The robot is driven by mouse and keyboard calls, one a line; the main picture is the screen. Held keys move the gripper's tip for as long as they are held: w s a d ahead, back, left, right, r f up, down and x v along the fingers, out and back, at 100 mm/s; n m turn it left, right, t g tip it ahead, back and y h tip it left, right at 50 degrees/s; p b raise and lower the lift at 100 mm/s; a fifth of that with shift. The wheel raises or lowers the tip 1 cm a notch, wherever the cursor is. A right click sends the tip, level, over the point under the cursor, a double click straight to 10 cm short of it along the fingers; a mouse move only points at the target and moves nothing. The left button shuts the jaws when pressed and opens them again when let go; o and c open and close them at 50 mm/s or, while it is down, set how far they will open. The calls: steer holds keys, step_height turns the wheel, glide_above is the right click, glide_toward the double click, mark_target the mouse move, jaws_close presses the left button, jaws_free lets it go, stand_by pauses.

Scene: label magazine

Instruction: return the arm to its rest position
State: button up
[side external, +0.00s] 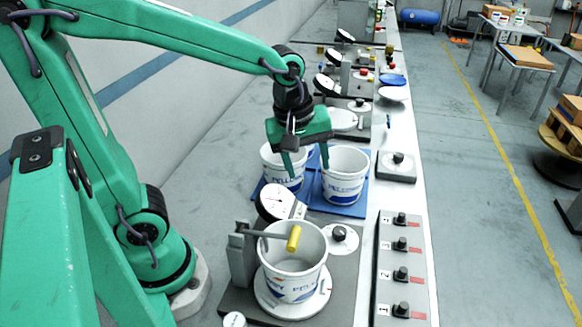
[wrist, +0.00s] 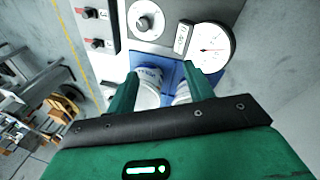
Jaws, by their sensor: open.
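My gripper (side external: 306,168) is open, pointing down over a group of white pails on a blue tray (side external: 343,210). One finger overlaps the left pail (side external: 270,168) in the side view; the other hangs near the right pail (side external: 344,185). Whether either finger touches a pail I cannot tell. My arm stretches out from its base at the left. In the wrist view the two fingers of my gripper (wrist: 160,72) stand apart, with parts of white pails (wrist: 148,92) between and below them. No pail is visibly clamped. A further pail behind is mostly hidden.
A white pail (side external: 291,286) stands on a round plate in front, beside a yellow-tipped lever (side external: 293,239) and a dial gauge (side external: 275,202). A switch panel (side external: 401,270) lies along the right edge. Several more stations line the bench beyond. The aisle floor (side external: 470,200) is clear.

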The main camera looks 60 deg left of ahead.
steer(key=s+a+r+m+t, duration=0.3)
steer(key=s+m, duration=0.5)
steer(key=m, duration=0.5)
steer(key=shift+s+a+r, duration=0.3)
steer(key=shift+s+r, duration=0.05)
steer(key=shift+r, duration=0.2)
